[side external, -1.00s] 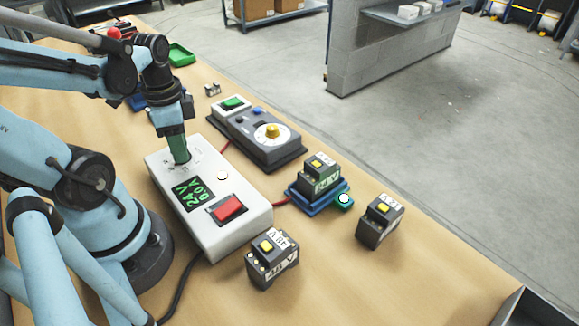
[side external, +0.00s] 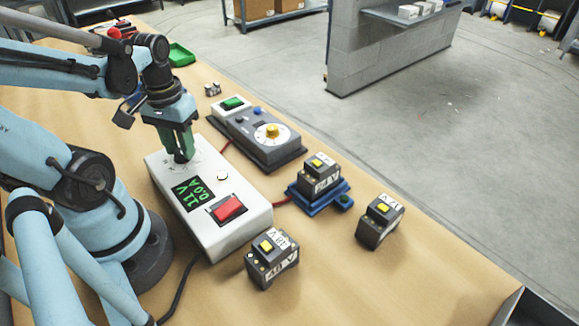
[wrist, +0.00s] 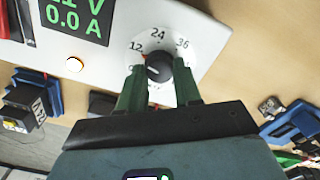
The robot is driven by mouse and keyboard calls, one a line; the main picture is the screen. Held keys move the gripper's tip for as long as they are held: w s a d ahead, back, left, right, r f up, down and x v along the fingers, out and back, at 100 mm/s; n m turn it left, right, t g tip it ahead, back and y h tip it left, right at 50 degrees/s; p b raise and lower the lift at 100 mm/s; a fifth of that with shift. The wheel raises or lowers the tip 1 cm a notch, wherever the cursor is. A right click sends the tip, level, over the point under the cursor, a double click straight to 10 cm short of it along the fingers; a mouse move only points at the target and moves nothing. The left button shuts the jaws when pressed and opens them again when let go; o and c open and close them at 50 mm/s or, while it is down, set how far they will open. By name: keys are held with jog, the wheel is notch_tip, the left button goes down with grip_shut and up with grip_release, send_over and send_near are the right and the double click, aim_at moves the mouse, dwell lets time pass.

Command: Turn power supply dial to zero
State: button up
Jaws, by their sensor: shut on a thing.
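The power supply (side external: 238,245) is a white box with a green display (side external: 186,193) reading 11 V and 0.0 A, and a red rocker switch (side external: 229,208). Its dial (wrist: 158,68) is a dark knob on a white scale marked 12, 24 and 36. The red mark on the knob points close to 12. My gripper (side external: 183,157) is over the dial end of the box, and its green fingers (wrist: 158,85) are shut on the knob, one on each side. In the side view the gripper hides the knob.
A grey device with a yellow knob (side external: 272,130) stands behind the supply. A battery (side external: 319,177) sits on a blue dock (side external: 321,203). Two other batteries stand on the table, one at the front (side external: 272,262) and one at the right (side external: 380,221).

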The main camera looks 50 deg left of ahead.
jog(key=n, duration=0.3)
jog(key=shift+n, duration=0.4)
jog(key=n, duration=0.3)
jog(key=shift+n, duration=0.3)
jog(key=o, duration=0.5)
jog(key=shift+n, duration=0.3)
jog(key=shift+c, duration=0.2)
jog(key=o, duration=1.1)
jog(key=shift+r, duration=0.1)
jog(key=shift+r, duration=3.45)
